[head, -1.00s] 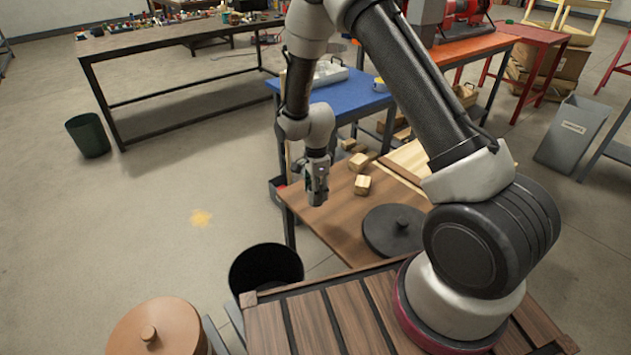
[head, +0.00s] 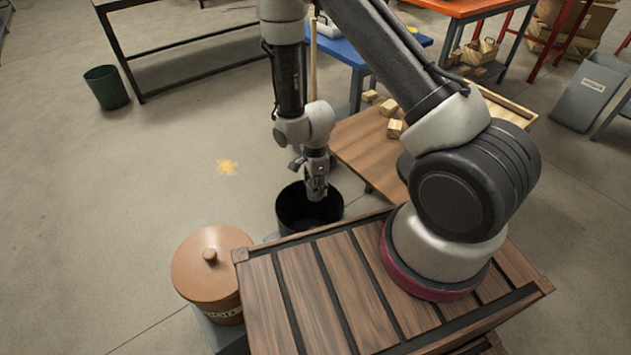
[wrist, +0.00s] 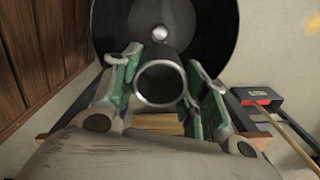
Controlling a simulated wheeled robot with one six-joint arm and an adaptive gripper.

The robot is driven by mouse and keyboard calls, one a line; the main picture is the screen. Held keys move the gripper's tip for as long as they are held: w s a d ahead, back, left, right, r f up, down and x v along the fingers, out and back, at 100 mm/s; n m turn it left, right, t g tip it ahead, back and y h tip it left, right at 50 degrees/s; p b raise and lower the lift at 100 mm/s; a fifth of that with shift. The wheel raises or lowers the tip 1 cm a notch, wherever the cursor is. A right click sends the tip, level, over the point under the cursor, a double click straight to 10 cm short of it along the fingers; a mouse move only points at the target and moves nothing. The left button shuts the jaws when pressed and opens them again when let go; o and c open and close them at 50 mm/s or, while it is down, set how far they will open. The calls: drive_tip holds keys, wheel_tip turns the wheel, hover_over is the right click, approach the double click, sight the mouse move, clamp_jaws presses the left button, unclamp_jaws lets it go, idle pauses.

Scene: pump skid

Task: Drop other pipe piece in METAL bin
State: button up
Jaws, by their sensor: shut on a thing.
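My gripper (head: 316,192) is above the open black round bin (head: 297,222) and points down toward it. In the wrist view its green-padded fingers (wrist: 165,72) are shut on a short dark pipe piece (wrist: 160,84) with a bright metal rim, its open end facing the camera. The black bin's dark inside (wrist: 205,30) is behind the pipe piece, with a small shiny round thing in it that I cannot identify. No label on this bin is readable. The pipe piece is hard to make out in the head view.
A brown lidded pot (head: 212,268) with a partly visible label stands left of the black bin. A wooden table (head: 368,150) with several wood blocks is to the right. A green bin (head: 107,88) stands far left.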

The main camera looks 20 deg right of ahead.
drive_tip(key=shift+f, duration=2.85)
drive_tip(key=o, duration=1.2)
drive_tip(key=shift+c, duration=0.2)
wheel_tip(320, 180, up, 12)
